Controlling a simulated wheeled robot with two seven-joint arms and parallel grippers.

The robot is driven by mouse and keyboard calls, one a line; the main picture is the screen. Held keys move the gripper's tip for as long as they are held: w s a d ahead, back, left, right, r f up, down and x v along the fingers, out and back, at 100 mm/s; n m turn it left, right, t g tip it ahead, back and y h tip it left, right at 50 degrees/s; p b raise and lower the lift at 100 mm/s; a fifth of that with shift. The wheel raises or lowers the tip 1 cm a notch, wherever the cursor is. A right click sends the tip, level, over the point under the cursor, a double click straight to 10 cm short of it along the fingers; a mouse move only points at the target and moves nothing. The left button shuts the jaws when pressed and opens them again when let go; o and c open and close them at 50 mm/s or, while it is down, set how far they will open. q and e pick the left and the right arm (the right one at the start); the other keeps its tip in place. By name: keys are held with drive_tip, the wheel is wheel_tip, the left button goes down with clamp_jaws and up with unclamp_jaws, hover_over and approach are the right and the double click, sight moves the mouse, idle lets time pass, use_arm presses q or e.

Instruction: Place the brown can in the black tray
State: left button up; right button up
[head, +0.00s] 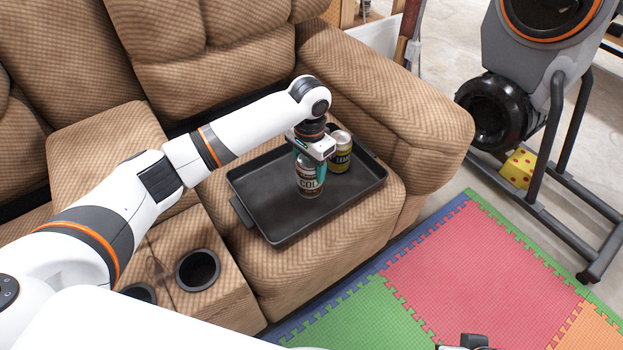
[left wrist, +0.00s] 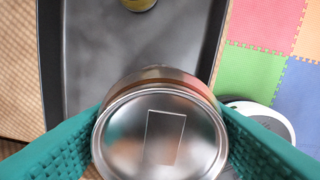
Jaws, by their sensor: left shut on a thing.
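The black tray (head: 275,217) lies on the recliner's right seat. My left gripper (head: 312,166) is over the tray, shut on the brown can (head: 309,182), which is upright. In the left wrist view the teal fingers press on both sides of the can's silver lid (left wrist: 160,140). In the head view the can appears within the tray's outline; I cannot tell whether its base touches the tray floor. A yellow can (head: 341,156) stands in the tray just behind and right of it. The right gripper (head: 466,343) shows only in part at the bottom edge.
The sofa armrest (head: 405,95) rises right of the tray. Cup holders (head: 198,270) sit in the console to the left. A foam mat (head: 470,270) covers the floor, and an exercise bike (head: 550,110) stands at the right. The tray's front left part is clear.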

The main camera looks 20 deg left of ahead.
use_arm(q)
wheel_tip(320, 180, down, 5)
drive_tip(key=shift+f+b, duration=0.1)
drive_tip(key=shift+b, duration=0.7)
drive_tip(key=shift+w, duration=0.1)
use_arm(e)
drive_tip(key=shift+s+d+f, duration=0.1)
drive_tip(key=shift+s+f, duration=0.05)
drive_tip(key=shift+f, duration=0.15)
use_arm(q)
drive_tip(key=o, duration=1.2)
